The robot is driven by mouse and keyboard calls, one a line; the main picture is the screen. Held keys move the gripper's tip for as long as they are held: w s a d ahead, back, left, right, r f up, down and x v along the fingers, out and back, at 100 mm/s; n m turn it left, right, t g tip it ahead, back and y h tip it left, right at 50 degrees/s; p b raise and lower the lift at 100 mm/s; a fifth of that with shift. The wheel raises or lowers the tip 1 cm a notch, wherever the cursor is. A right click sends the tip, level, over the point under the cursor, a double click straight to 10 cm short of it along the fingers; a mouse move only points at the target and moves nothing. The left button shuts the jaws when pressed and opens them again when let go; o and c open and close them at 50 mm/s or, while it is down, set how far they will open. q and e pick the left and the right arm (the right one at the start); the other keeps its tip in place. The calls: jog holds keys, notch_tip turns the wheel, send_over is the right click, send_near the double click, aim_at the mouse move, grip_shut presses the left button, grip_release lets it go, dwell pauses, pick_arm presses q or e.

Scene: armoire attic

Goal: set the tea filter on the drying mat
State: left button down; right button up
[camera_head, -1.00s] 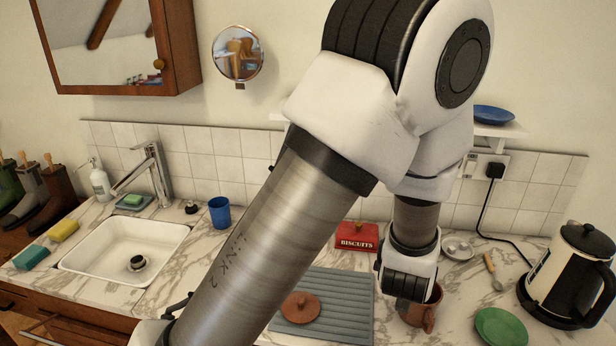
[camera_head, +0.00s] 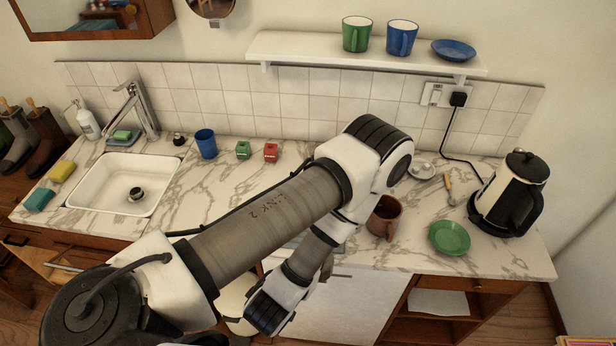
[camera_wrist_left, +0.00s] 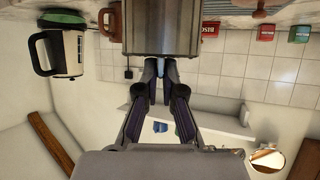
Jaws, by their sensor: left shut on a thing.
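In the left wrist view, which is upside down, my left gripper (camera_wrist_left: 160,72) is shut at the rim of a brushed-metal cylinder, which looks like the tea filter (camera_wrist_left: 160,28). The tea filter is held upright in the air, its rim toward the fingers. The grey drying mat (camera_head: 292,243) is almost wholly covered by my arm in the head view. My right gripper is out of view.
A brown mug (camera_head: 384,217), green saucer (camera_head: 449,237) and kettle (camera_head: 511,193) stand right on the counter. Green (camera_head: 243,150) and red (camera_head: 271,152) tins and a blue cup (camera_head: 206,144) stand behind. A terracotta lid (camera_wrist_left: 262,8) shows in the wrist view. The sink (camera_head: 125,182) is left.

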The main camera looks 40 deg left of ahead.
pick_arm(q)
jog(key=w+a+f+b, duration=0.1)
jog(key=w+a+b, duration=0.1)
jog(key=w+b, duration=0.1)
jog(key=w+a+f+b, duration=0.2)
jog(key=w+b, duration=0.1)
jog(key=w, duration=0.3)
jog(key=w+a+f+b, duration=0.1)
jog(key=w+a+b, duration=0.2)
jog(key=w, duration=0.1)
jog(key=shift+w+f+b, duration=0.15)
jog(key=shift+w+b, duration=0.15)
jog(key=shift+w, duration=0.05)
jog(key=shift+f, duration=0.4)
jog(key=shift+w, duration=0.1)
jog(key=shift+f, duration=0.1)
jog(key=c, duration=1.7)
grip_release()
jog(key=o, duration=0.4)
